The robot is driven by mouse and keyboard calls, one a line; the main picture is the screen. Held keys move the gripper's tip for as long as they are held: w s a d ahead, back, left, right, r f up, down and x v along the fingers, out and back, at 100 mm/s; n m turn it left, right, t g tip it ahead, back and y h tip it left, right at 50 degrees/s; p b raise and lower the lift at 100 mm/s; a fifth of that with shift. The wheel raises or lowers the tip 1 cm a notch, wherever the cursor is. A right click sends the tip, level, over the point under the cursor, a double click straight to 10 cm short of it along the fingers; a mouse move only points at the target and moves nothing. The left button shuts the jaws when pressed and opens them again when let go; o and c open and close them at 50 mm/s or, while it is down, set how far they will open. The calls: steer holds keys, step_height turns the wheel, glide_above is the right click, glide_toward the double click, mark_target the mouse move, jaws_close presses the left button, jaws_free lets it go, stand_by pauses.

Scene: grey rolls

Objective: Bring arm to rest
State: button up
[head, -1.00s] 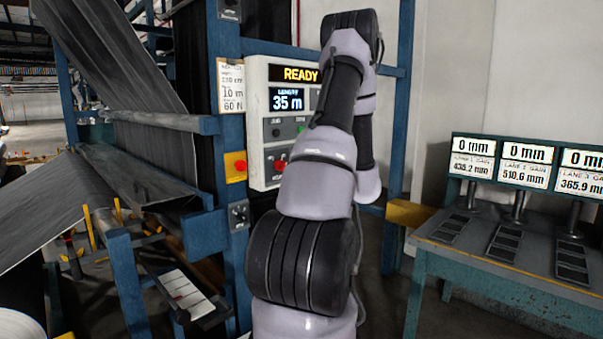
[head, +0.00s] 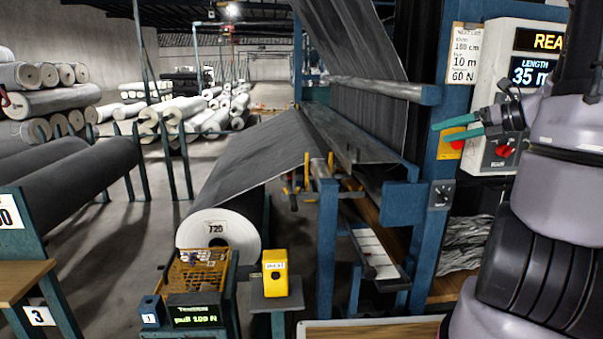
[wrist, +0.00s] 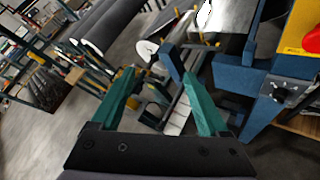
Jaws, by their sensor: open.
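My gripper (head: 458,131) shows at the right of the head view, in front of the control panel (head: 500,143). Its green fingers point left and are spread apart with nothing between them. In the wrist view the two green fingers of my gripper (wrist: 160,102) stand wide apart, with the machine frame and floor beyond them. My arm fills the right edge of the head view and hides part of the panel. The panel reads LENGTH 35 m and has a red button.
Dark rolls (head: 75,185) lie left. Open floor (head: 150,235) lies between.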

steer(key=s+a+r+n+h, duration=0.2)
steer(key=s+a+n, duration=0.2)
steer(key=n, duration=0.5)
steer(key=s+a+r+n+g+h, duration=0.1)
steer(key=s+a+r+n+h, duration=0.1)
steer(key=s+n, duration=0.5)
steer(key=s+a+r+n+g+h, duration=0.1)
steer(key=s+a+r+n+h, duration=0.2)
steer(key=n, duration=0.9)
steer(key=s+a, duration=0.2)
steer(key=a, duration=0.2)
steer(key=shift+s+n+h, duration=0.3)
steer(key=shift+n+h, duration=0.1)
